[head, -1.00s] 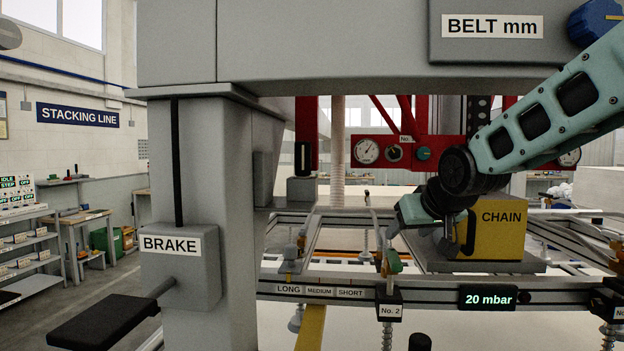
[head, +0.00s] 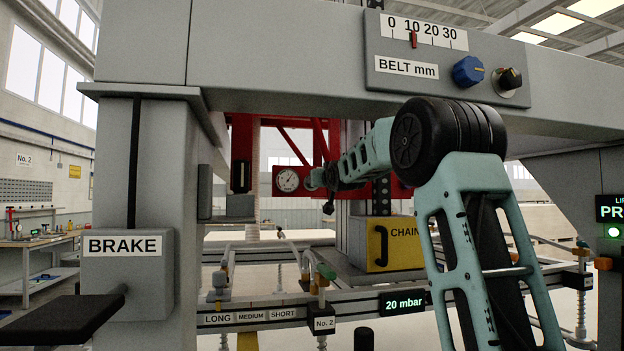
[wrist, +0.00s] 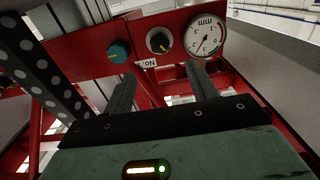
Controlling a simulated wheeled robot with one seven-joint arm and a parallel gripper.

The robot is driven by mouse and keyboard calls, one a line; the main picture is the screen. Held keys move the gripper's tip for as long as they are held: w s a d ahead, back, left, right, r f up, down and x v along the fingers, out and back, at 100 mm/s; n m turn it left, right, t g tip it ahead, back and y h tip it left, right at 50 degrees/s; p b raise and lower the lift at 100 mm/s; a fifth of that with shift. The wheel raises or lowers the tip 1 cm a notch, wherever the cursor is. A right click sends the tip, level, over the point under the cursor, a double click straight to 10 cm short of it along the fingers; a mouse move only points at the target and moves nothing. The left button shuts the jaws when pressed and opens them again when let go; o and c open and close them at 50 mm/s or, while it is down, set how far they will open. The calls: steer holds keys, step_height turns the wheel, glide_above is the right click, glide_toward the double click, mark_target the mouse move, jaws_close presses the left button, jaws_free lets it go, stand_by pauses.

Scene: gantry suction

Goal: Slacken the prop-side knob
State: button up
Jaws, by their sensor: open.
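In the wrist view a red panel carries a teal knob (wrist: 118,52), a dark knob (wrist: 159,40) with a yellow pointer on a pale plate, and a round white gauge (wrist: 205,37). The teal knob is the one nearer the perforated black post (wrist: 42,72). No label saying which knob is prop-side is legible. My gripper (wrist: 160,72) is open and empty, its fingers pointing at the panel below the dark knob in the picture, apparently short of it. In the head view my gripper (head: 318,185) covers the panel right of the gauge (head: 287,180), hiding both knobs.
A grey beam with a BELT panel (head: 432,75), its blue knob (head: 467,71) and a black knob (head: 507,80) is above my arm. A BRAKE box (head: 128,275) is at left.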

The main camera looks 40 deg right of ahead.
steer(key=p+x, duration=0.5)
steer(key=x, duration=0.5)
steer(key=shift+w, duration=0.25)
steer(key=shift+d, duration=0.15)
steer(key=c, duration=1)
steer(key=shift+n+b, duration=1.05)
steer(key=shift+n, duration=2.45)
